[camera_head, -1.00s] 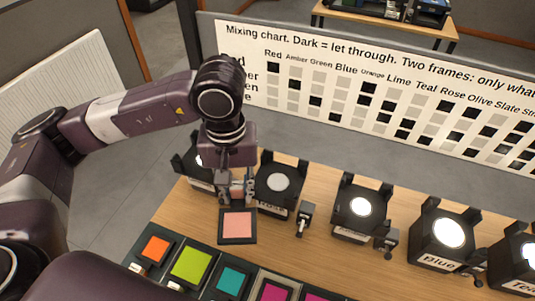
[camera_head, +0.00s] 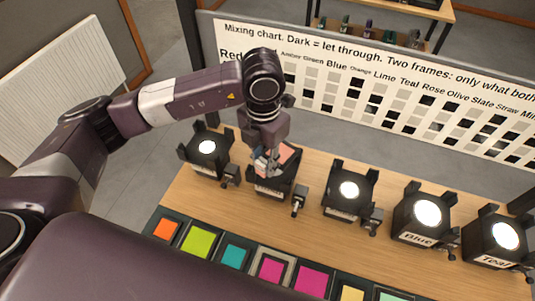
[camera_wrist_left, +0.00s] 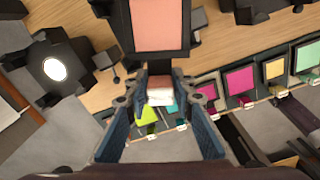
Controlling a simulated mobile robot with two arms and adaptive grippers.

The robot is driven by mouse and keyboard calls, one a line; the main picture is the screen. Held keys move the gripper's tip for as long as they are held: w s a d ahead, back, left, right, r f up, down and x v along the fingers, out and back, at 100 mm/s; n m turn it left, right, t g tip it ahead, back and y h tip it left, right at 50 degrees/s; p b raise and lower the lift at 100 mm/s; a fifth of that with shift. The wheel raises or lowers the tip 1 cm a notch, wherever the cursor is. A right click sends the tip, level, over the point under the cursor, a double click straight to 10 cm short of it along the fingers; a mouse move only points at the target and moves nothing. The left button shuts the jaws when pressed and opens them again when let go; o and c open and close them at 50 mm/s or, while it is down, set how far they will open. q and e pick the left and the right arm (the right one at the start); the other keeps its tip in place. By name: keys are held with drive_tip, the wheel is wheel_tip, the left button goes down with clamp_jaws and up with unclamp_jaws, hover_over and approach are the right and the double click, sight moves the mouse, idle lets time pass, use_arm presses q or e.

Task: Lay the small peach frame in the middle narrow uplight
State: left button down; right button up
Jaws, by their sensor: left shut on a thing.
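My left gripper (camera_head: 264,166) is shut on the light tab of the small peach frame (camera_head: 287,151). The frame has a dark border and a peach pane, and fills the top of the left wrist view (camera_wrist_left: 160,24), ahead of the fingertips (camera_wrist_left: 160,92). In the head view it overlaps the second uplight from the left (camera_head: 272,188), a black box whose lamp face is hidden behind frame and gripper. The frame looks tilted; I cannot tell whether it touches the uplight. My right gripper is not in view.
Lit uplights stand at the left (camera_head: 207,147) and right (camera_head: 349,190), then larger ones labelled Blue (camera_head: 427,213) and Teal (camera_head: 505,237). Small dark clamps stand beside them. Coloured frames, including a lime one (camera_head: 197,239), line the table's near edge. A mixing chart (camera_head: 400,100) stands behind.

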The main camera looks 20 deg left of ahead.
use_arm(q)
drive_tip(key=n, duration=0.2)
drive_tip(key=shift+w+d+n, duration=0.2)
drive_tip(key=shift+w+n, duration=0.05)
drive_tip(key=shift+n, duration=0.15)
drive_tip(key=shift+n+p, duration=0.3)
drive_tip(key=shift+n, duration=0.1)
drive_tip(key=shift+d+f, duration=0.1)
drive_tip(key=shift+f, duration=0.4)
wheel_tip(320, 180, down, 2)
drive_tip(key=shift+f+b, duration=0.1)
drive_tip(key=shift+b, duration=0.6)
wheel_tip(320, 180, down, 2)
drive_tip(key=b, duration=0.2)
drive_tip(key=shift+w+f+b, duration=0.1)
drive_tip(key=shift+f+b, duration=0.15)
drive_tip(key=shift+b, duration=0.1)
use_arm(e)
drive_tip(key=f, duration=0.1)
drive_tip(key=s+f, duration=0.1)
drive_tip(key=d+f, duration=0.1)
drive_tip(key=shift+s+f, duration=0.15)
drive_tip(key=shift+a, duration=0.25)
